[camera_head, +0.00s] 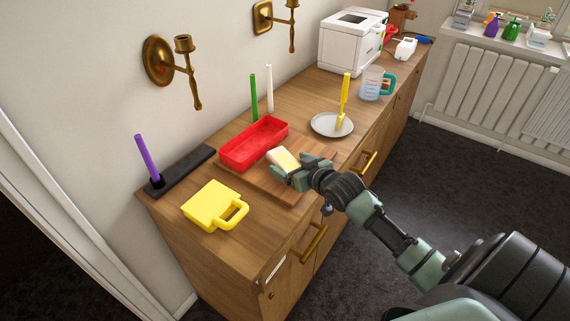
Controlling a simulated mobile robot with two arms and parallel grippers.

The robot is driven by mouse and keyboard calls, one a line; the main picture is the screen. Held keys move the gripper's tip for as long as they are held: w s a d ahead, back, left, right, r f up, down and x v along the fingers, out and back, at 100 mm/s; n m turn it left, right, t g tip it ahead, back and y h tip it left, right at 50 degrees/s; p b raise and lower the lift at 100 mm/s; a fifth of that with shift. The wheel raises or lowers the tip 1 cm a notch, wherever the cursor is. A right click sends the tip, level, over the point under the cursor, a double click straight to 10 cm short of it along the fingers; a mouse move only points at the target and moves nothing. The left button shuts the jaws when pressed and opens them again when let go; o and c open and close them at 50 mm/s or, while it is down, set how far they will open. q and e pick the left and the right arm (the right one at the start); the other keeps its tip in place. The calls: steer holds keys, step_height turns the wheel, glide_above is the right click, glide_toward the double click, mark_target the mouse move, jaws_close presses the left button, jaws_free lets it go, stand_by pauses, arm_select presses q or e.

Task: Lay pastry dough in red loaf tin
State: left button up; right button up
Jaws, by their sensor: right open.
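The red loaf tin (254,144) stands on a wooden board (262,183) on the counter, its open top facing up. The pastry dough (283,158) is a pale cream block just to the right of the tin, over the board. My right gripper (286,172) is open at the dough, with its fingers close around the near part of the block. The fingers hide part of the dough. I cannot tell whether they touch it. My left gripper is not in view.
A yellow handled container (210,205) sits at the counter's near end, beside a black strip (182,171) with a purple stick. A grey plate (322,125) with a yellow utensil, a measuring jug (371,84) and a white appliance (343,46) stand farther back.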

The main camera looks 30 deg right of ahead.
mark_target(287, 161)
steer(key=shift+x, duration=1.1)
steer(key=shift+w+f, duration=0.1)
steer(key=shift+w, duration=0.05)
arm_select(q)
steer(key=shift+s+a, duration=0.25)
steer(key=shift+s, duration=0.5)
arm_select(e)
steer(key=c, duration=1.9)
steer(key=shift+o, duration=0.2)
step_height(287, 161, up, 20)
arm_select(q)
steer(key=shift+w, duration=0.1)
arm_select(e)
steer(key=s+a+r, duration=0.3)
steer(key=s+a, duration=0.2)
steer(key=a, duration=0.4)
steer(key=s+a+r, duration=0.3)
steer(key=s+a, duration=0.1)
steer(key=a, duration=0.5)
steer(key=shift+s+a, duration=0.35)
steer(key=shift+s, duration=0.05)
